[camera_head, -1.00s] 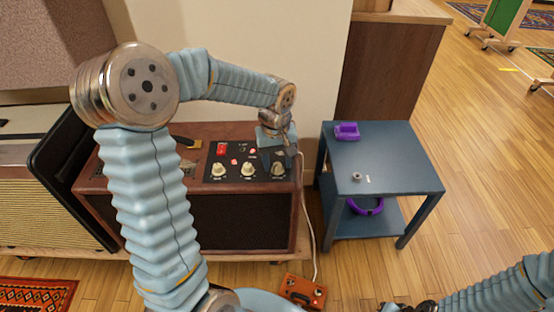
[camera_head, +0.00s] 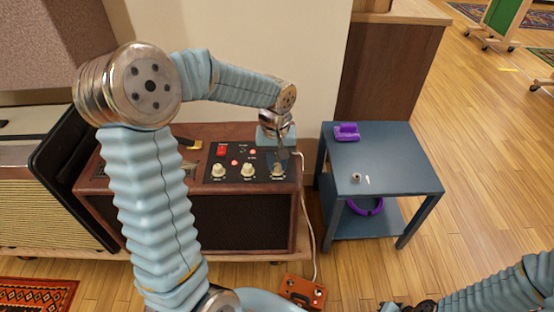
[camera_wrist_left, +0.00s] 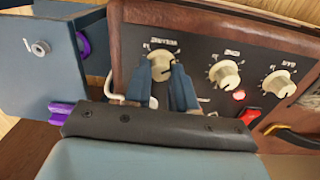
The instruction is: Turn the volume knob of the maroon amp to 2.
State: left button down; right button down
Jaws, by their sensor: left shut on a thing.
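The maroon amp (camera_head: 286,212) stands by the wall, with a black control panel on top carrying three cream knobs. My left gripper (camera_wrist_left: 160,82) is shut on the end knob (camera_wrist_left: 160,66), which is the rightmost one in the head view (camera_head: 278,171). Its fingers lie on either side of that knob. The middle knob (camera_wrist_left: 225,74) and the far knob (camera_wrist_left: 277,84) are free. The labels and dial numbers are too small and blurred to read, and I cannot tell the held knob's setting. My right arm enters at the lower right; its gripper is not clearly shown.
A blue side table (camera_head: 400,173) stands right of the amp, with a purple object (camera_head: 346,131) on top and a purple ring (camera_head: 365,207) below. A red switch (camera_head: 222,150) is on the panel. An orange pedal (camera_head: 303,291) and white cable (camera_head: 312,235) are on the floor.

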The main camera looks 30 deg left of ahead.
aim_at(277, 164)
pick_arm(q)
jog(key=m, duration=0.4)
jog(key=shift+r+p, duration=0.1)
jog(key=shift+p, duration=0.3)
jog(key=shift+w+d+m+p, duration=0.1)
jog(key=shift+m+p, duration=0.3)
jog(key=shift+m, duration=1.7)
jog(key=c, duration=0.9)
grip_release()
jog(key=shift+c, duration=0.2)
notch_tip(277, 164, up, 14)
jog(key=p, duration=0.1)
jog(key=shift+a, duration=0.2)
jog(key=shift+f, duration=0.2)
